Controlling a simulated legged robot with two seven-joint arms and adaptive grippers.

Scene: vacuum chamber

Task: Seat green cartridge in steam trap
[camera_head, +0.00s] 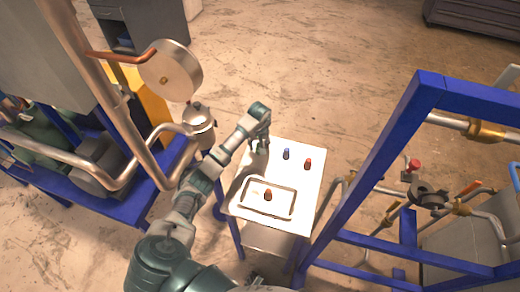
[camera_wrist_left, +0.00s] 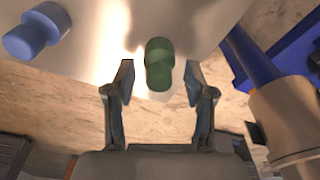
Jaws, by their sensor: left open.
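The green cartridge (camera_wrist_left: 159,62) stands on the white table in the left wrist view. My left gripper (camera_wrist_left: 160,82) is open, with one finger on each side of the cartridge's near end and a gap on both sides. In the head view my left gripper (camera_head: 262,142) is over the table's far left corner, and I cannot make out the green cartridge clearly there. A rounded metal vessel (camera_head: 198,120) on the pipework at left may be the steam trap; I cannot tell for sure. My right gripper is not in view.
The white table (camera_head: 304,205) holds a blue cartridge (camera_head: 286,154), a red cartridge (camera_head: 308,164) and a tray (camera_head: 245,207) with a reddish-brown cartridge (camera_head: 268,195). A blue frame (camera_head: 365,170) with pipes stands close at right. Open floor lies behind the table.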

